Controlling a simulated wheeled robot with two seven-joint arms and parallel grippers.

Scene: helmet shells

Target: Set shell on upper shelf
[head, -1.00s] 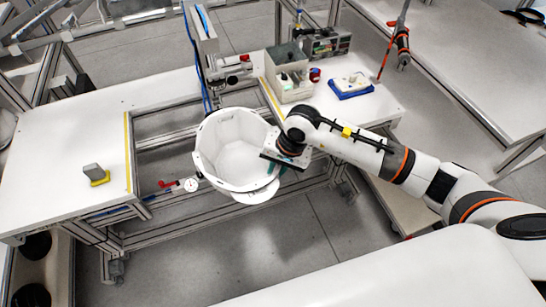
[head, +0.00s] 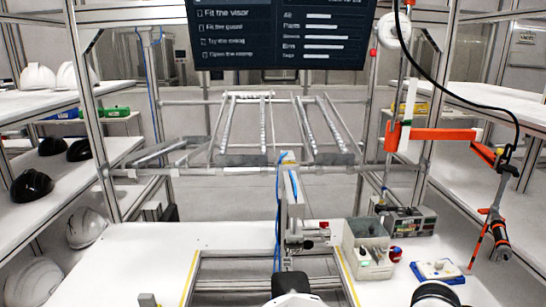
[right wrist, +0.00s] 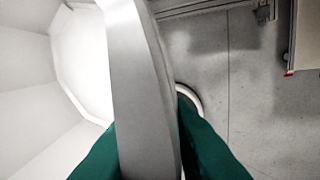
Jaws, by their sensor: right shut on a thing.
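In the right wrist view, the white helmet shell (right wrist: 85,60) fills the left side, its pale inside facing the camera. My right gripper (right wrist: 150,130) has green fingers on both sides of the shell's thick rim and is shut on it. The head view shows neither the shell nor the gripper, only parts of my arm at the bottom edge. At the left of the head view, a rack has an upper shelf (head: 45,101) bearing white shells (head: 38,76), and a lower shelf (head: 75,179) bearing black shells (head: 32,185). My left gripper is out of view.
A grey bin (head: 363,235), a blue tray (head: 437,271) and a hanging tool (head: 497,235) are at the right. A metal frame post (head: 99,140) stands beside the left rack. A dark screen (head: 280,33) hangs above. More white shells (head: 86,228) lie low at the left.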

